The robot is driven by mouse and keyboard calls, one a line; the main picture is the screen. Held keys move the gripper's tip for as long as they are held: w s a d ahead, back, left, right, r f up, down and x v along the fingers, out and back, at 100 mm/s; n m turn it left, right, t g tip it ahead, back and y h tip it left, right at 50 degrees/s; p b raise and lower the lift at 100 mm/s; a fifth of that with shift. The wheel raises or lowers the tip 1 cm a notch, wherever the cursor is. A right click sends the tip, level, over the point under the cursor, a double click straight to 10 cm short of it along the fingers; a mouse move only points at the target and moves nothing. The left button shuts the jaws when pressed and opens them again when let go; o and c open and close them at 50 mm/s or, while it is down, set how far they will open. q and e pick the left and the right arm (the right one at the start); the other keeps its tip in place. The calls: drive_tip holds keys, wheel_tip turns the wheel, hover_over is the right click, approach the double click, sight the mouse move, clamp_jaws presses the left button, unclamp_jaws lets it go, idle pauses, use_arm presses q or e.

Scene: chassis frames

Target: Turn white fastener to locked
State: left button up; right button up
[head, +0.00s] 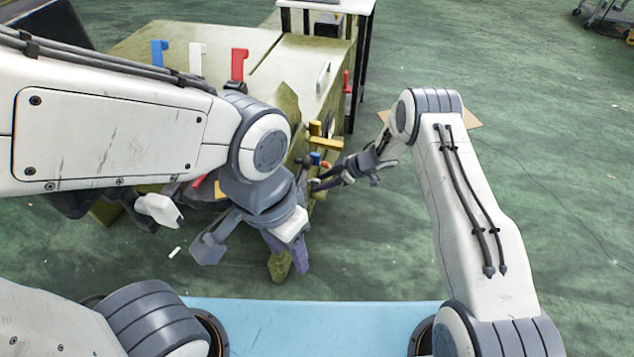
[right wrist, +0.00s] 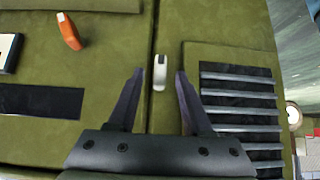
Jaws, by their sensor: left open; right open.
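The white fastener (right wrist: 160,72) shows in the right wrist view, upright in that picture, near the seam between two olive panels. Its upper end is darker. My right gripper (head: 316,176) is open and points at the side of the olive chassis (head: 160,42) in the head view. In the right wrist view its two fingertips stand on either side of the fastener, with a gap visible on each side; I cannot tell how far above it they are. My left gripper (head: 248,242) is open and empty, low in front of the chassis. I cannot make out this fastener in the head view.
An orange fastener (right wrist: 69,32) and a slatted dark vent (right wrist: 240,105) flank the white one. Blue (head: 159,53), white (head: 197,58) and red (head: 239,64) upright pieces stand on the chassis top. A table (head: 335,5) stands behind.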

use_arm(q)
wheel_tip(320, 180, up, 2)
drive_tip(key=shift+p, duration=0.7)
use_arm(e)
drive_tip(key=v, duration=0.7)
use_arm(q)
drive_tip(key=shift+s, duration=0.1)
use_arm(e)
drive_tip(key=shift+s, duration=0.1)
